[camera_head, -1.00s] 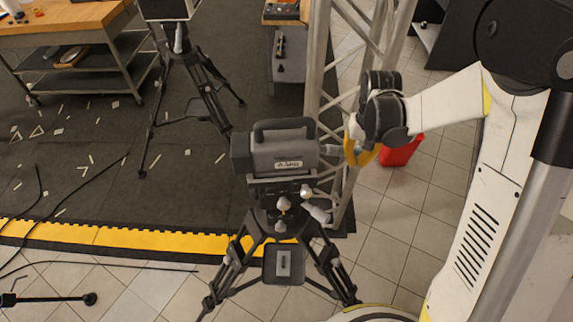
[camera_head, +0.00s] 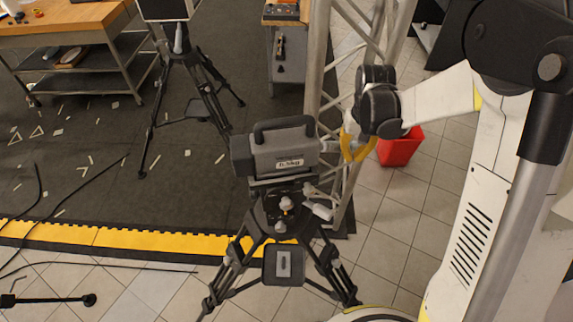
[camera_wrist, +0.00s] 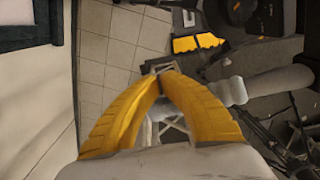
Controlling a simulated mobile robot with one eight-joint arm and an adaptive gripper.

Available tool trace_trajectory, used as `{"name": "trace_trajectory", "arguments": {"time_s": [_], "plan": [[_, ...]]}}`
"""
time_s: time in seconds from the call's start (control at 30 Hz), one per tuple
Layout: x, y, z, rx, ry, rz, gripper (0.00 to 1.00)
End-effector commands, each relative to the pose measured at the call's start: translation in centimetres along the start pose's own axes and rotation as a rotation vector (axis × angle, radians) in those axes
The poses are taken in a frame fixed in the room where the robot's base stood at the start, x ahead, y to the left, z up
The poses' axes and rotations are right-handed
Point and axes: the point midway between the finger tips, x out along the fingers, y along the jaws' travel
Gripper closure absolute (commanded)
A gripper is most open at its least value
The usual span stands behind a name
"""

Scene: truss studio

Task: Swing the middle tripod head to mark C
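The middle tripod (camera_head: 283,265) stands in front of me and carries a grey camera-like block (camera_head: 285,152) with a top handle and a white label. Its head (camera_head: 284,205) has grey knobs and a short grey handle (camera_head: 318,211) pointing right. My gripper (camera_head: 355,147) is right of the block, with yellow fingers pointing down. In the wrist view the fingertips of my gripper (camera_wrist: 164,74) meet, with nothing visible between them. A grey rod with a rounded end (camera_wrist: 232,91) lies beside the right finger; I cannot tell whether they touch. I cannot make out mark C.
A metal truss (camera_head: 318,70) rises just behind my gripper. A red bin (camera_head: 400,148) stands on the tiles to its right. Another tripod (camera_head: 200,90) stands at the back left, near a wooden workbench (camera_head: 65,20). Cables (camera_head: 80,190) lie on the dark mat.

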Motion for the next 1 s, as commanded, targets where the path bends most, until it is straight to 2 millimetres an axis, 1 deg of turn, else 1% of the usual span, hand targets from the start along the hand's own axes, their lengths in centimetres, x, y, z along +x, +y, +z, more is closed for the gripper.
{"name": "trace_trajectory", "arguments": {"time_s": [0.2,0.67,1.0], "plan": [[0.0,-0.3,-0.6,0.000,0.001,0.000,1.00],[0.0,-0.5,-0.8,0.000,0.000,0.000,1.00],[0.0,-1.2,-1.7,0.000,0.001,0.000,1.00]]}}
